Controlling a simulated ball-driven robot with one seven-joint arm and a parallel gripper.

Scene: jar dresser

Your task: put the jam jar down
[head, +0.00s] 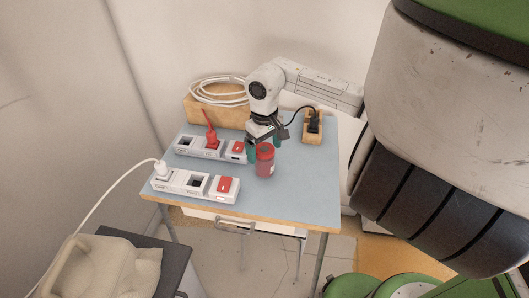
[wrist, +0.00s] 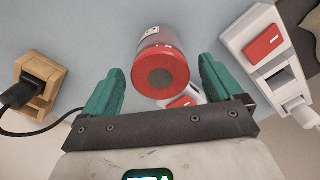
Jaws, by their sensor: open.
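The jam jar (head: 264,163) is red and stands upright on the blue-grey table top (head: 302,180), right of the power strips. In the wrist view the jar (wrist: 160,70) shows its round red end with a dark centre, beyond and between my fingertips. My gripper (head: 266,146) is just behind the jar in the head view. In the wrist view its green fingers (wrist: 160,82) are spread wide, with gaps on both sides of the jar. The fingers are partly hidden by the jar in the head view.
Two white power strips with red switches, the rear one (head: 184,147) and the front one (head: 180,182), lie left of the jar. A wooden block with a black plug (head: 313,127) stands at the right rear. A coiled white cable (head: 218,91) rests on a wooden box. The table's front right is clear.

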